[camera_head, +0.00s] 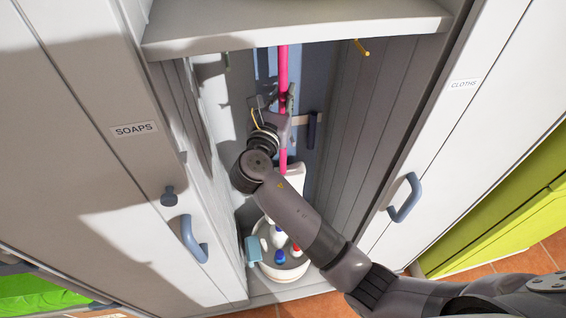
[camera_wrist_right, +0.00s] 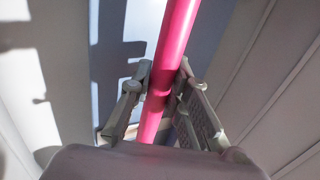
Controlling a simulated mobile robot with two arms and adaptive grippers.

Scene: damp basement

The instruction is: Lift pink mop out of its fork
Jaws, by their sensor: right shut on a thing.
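The pink mop's handle (camera_head: 283,68) stands nearly upright inside the open middle cabinet, running from under the shelf down behind my arm. My right gripper (camera_head: 287,100) reaches into the cabinet and is shut on the handle. In the right wrist view the pink handle (camera_wrist_right: 172,55) passes between the two fingers of the gripper (camera_wrist_right: 160,95), slightly tilted. A dark fork-like holder (camera_head: 312,130) is on the back wall, right of the handle; whether the handle sits in it I cannot tell. My left gripper is not in view.
A white shelf (camera_head: 300,28) crosses above my gripper. A bucket (camera_head: 284,268) with several bottles stands on the cabinet floor below. The SOAPS door (camera_head: 95,160) is at left, the CLOTHS door (camera_head: 450,130) at right. The cabinet walls are close on both sides.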

